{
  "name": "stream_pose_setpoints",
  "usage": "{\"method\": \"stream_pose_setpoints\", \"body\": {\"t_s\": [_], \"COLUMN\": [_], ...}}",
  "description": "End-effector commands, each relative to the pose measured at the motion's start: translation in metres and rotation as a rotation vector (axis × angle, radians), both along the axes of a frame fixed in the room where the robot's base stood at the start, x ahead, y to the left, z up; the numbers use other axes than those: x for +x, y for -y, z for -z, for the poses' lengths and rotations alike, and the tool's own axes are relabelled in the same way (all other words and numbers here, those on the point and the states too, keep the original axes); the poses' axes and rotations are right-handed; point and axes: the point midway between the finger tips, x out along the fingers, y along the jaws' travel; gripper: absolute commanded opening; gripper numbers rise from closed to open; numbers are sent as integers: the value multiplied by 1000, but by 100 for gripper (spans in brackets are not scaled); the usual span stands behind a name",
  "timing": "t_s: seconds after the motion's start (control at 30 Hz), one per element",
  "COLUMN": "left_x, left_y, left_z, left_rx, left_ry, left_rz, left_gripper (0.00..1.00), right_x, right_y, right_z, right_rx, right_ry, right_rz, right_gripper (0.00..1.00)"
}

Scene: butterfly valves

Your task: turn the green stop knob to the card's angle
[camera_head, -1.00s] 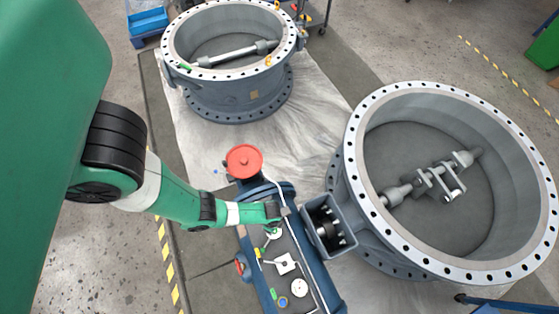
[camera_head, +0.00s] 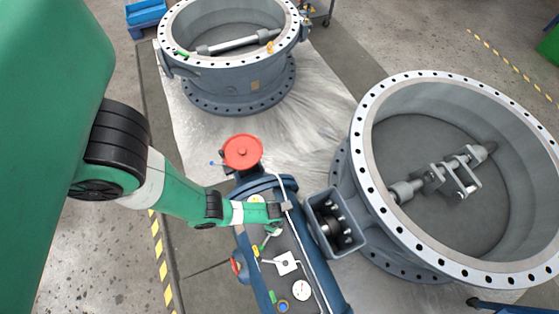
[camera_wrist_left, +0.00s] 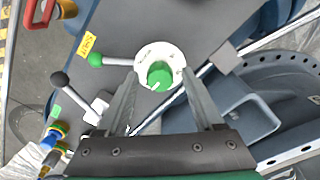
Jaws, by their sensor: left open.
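The green stop knob (camera_wrist_left: 159,76) sits in a white round dial (camera_wrist_left: 175,58) on the dark blue panel in the left wrist view. A white pointer line shows on its face. A lever with a green ball end (camera_wrist_left: 97,60) runs to the dial. A small yellow card (camera_wrist_left: 87,43) with dark writing, too small to read surely, lies beside it. My left gripper (camera_wrist_left: 162,78) is open, its two fingers reaching either side of the knob. I cannot tell whether they touch it. In the head view, my left gripper (camera_head: 284,208) hangs by the dial (camera_head: 274,231). The right gripper is out of view.
A second lever with a black ball (camera_wrist_left: 60,80) stands close to the left finger. A red handwheel (camera_head: 242,151) rises behind the panel. A large flanged valve ring (camera_head: 465,180) stands right and another (camera_head: 230,55) at the back. A white gauge (camera_head: 302,290) sits nearer the front.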

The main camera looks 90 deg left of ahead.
Motion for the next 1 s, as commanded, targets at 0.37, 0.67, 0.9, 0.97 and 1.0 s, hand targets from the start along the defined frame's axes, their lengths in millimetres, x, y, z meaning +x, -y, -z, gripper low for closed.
{"method": "stream_pose_setpoints", "body": {"t_s": [0.37,0.67,0.9,0.97,1.0], "left_x": [0,0,0,0,0], "left_y": [0,0,0,0,0], "left_z": [-1,-1,-1,-1,-1], "left_rx": [0,0,0,0,0], "left_ry": [0,0,0,0,0], "left_rz": [0,0,-22,-38,-53], "left_gripper": [33,0,0,0,0], "right_x": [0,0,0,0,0], "right_y": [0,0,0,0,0], "right_z": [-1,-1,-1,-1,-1], "right_rx": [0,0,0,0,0], "right_ry": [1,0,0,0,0], "right_rz": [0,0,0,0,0], "right_gripper": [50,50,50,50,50]}}
